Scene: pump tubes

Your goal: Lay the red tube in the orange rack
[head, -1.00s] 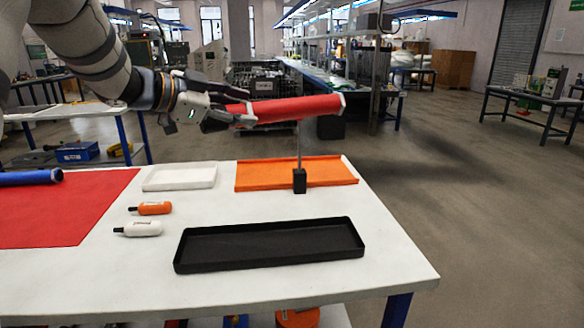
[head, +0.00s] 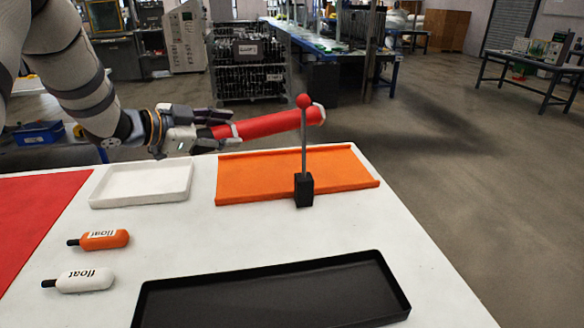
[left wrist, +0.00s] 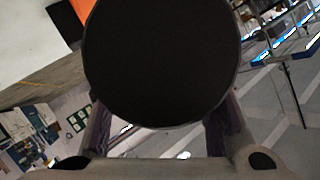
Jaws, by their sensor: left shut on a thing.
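The red tube (head: 267,124) is held nearly level by my left gripper (head: 212,130), which is shut on its left end. In the head view the tube appears above and behind the orange rack (head: 255,185), a flat orange tray at the table's far edge. The tube's right end lies behind the red ball of a thin post. In the left wrist view the dark round end of the tube (left wrist: 160,60) fills the middle between the fingers, and an orange patch shows at the top left. My right gripper is not in view.
The post (head: 304,150) with a black base (head: 303,190) stands at the rack's front edge. A white tray (head: 140,201) is left of the rack, a black tray (head: 275,271) in front.

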